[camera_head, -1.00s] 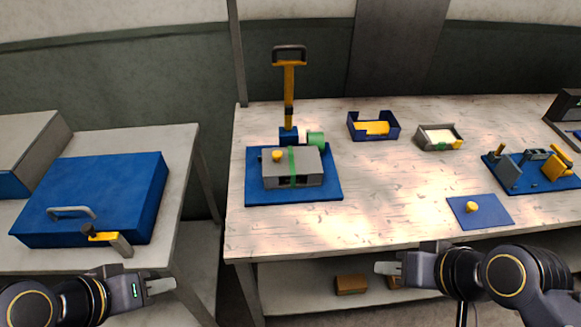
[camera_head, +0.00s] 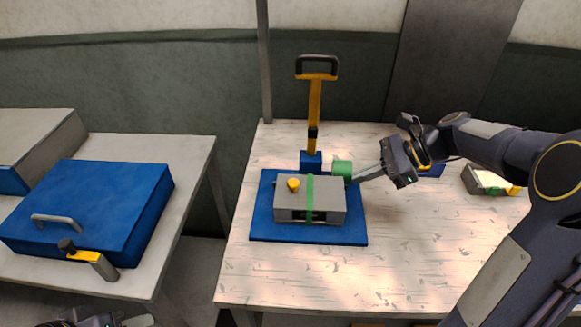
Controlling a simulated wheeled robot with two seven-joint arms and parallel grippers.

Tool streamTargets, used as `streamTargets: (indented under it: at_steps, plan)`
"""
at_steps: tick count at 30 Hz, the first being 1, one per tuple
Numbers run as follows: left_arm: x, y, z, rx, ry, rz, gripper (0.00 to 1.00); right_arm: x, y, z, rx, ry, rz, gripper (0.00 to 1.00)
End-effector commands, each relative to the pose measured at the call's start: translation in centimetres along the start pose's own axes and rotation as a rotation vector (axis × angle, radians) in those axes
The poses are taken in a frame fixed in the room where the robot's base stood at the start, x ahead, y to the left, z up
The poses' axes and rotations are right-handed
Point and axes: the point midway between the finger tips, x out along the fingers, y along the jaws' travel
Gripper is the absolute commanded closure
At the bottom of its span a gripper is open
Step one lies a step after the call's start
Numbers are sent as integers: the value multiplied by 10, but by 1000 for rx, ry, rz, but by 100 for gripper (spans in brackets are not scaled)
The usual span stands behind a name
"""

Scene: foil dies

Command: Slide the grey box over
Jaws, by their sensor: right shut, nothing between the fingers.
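The grey box (camera_head: 331,193) sits on a blue base plate (camera_head: 300,236) on the wooden table. A green band (camera_head: 310,198) runs down its front, and a yellow knob (camera_head: 293,184) is on its top left. My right gripper (camera_head: 356,180) is shut and empty, its fingertips close to the box's right end, beside a green cylinder (camera_head: 342,169). I cannot tell whether they touch the box. My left gripper (camera_head: 138,321) is cut off at the bottom left edge, and its jaws are unclear.
A yellow lever with a dark handle (camera_head: 314,100) stands on a blue block behind the box. A blue case (camera_head: 100,205) lies on the left table. The wood in front of the plate is clear.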

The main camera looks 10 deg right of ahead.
Motion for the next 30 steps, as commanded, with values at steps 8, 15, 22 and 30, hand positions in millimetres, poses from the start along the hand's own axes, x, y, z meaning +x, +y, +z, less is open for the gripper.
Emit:
streamTargets:
  at_steps: [8, 15, 22, 30]
  plan:
    - [1, 0, 0, 0, 0, 0, 64, 15, -16, -3, 98, -32, 5, 100]
    - [-5, 2, -2, 0, 0, 0, 64, 52, -17, 26, 94, -31, 9, 100]
    - [-10, 5, -5, 0, 0, 0, 64, 90, -20, 52, 94, -29, 7, 100]
    - [-11, 5, -6, 0, 0, 0, 64, 111, -20, 49, 97, -28, 3, 100]
